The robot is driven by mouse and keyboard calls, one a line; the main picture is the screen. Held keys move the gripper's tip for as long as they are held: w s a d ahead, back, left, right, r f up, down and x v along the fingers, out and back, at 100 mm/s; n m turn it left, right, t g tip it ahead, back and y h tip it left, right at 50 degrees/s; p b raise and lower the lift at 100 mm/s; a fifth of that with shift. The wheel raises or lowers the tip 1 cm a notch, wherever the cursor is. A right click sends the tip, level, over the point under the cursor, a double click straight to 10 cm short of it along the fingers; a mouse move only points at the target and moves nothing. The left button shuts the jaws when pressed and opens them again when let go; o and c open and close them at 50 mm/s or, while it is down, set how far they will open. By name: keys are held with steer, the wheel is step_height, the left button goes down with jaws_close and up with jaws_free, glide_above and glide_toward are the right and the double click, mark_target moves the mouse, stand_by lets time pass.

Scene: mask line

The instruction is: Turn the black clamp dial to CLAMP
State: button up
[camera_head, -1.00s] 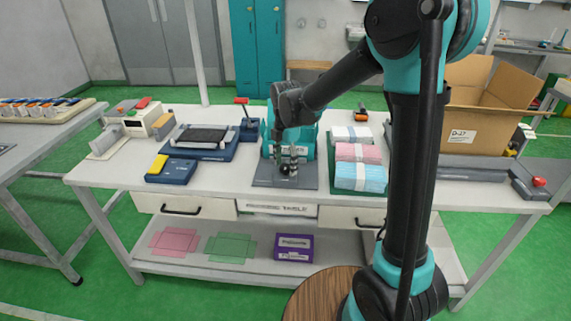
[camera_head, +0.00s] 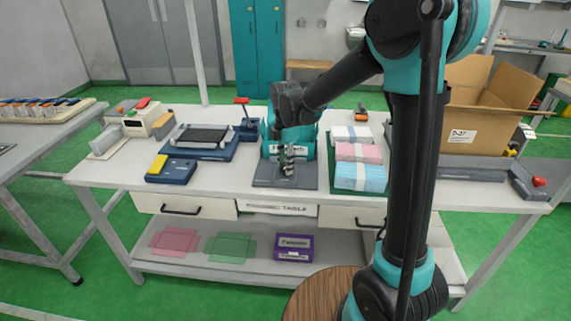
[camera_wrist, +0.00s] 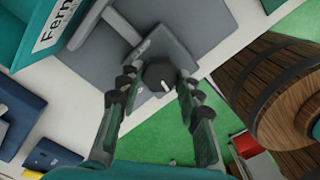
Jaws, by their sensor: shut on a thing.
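The black clamp dial (camera_wrist: 158,78) shows in the wrist view between my fingertips, with a white pointer mark on its face. My gripper (camera_wrist: 153,84) is shut on the dial, a finger on each side of it. In the head view my gripper (camera_head: 286,162) points down over the grey base plate (camera_head: 270,181) of the teal machine (camera_head: 308,146); there the fingers hide most of the dial.
Stacks of white, pink and blue masks (camera_head: 358,177) stand right of the plate. A dark blue box with a yellow top (camera_head: 171,172) and a tray with a black pad (camera_head: 203,138) lie to the left. A cardboard box (camera_head: 490,108) stands at the right.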

steer(key=m, duration=1.3)
steer(key=shift+m, duration=0.3)
steer(key=m, duration=0.3)
steer(key=shift+m, duration=0.3)
steer(key=m, duration=0.3)
steer(key=shift+m, duration=0.3)
steer(key=m, duration=0.4)
steer(key=shift+m, duration=0.3)
steer(key=m, duration=0.4)
steer(key=shift+m, duration=2.1)
